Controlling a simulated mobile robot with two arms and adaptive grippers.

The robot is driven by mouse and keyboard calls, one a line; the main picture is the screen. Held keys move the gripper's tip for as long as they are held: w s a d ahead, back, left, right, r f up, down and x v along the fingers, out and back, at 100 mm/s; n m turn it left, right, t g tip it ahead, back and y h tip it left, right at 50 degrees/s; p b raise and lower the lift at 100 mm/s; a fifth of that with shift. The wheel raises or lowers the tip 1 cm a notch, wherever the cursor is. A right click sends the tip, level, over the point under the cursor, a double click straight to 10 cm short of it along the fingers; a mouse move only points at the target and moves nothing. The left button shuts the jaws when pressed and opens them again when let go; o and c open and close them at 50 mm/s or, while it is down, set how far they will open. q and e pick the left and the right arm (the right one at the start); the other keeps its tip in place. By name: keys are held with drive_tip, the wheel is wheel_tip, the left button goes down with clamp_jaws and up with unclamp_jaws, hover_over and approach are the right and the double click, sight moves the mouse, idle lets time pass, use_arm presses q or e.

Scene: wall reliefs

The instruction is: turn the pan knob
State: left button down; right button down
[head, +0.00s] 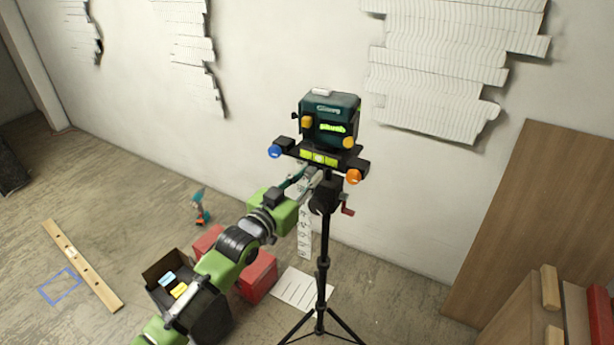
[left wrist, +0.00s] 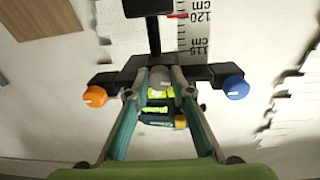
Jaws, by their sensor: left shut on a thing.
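A tripod head (head: 293,151) carries a dark green laser device (head: 331,120) with a lit green display. It has a blue knob (head: 275,151) at its left end and an orange knob (head: 353,176) at its right end. In the left wrist view the orange knob (left wrist: 95,96) is at left and the blue knob (left wrist: 235,87) at right. Labels are too small to read. My right gripper is not in view.
The tripod's black post (head: 323,250) stands on spread legs, with a red crank (head: 347,211) at its side. A marked scale strip (head: 304,235) stands behind. Red boxes (head: 259,278), a dark open box (head: 166,268) and a wooden level (head: 82,265) are on the floor.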

use_arm(q)
drive_tip(key=n, duration=0.5)
drive_tip(key=shift+n, duration=0.3)
drive_tip(key=n, duration=0.5)
drive_tip(key=shift+n+t+p, duration=0.3)
drive_tip(key=shift+t+p, duration=0.1)
drive_tip(key=c, duration=1.8)
unclamp_jaws()
drive_tip(key=v, duration=1.2)
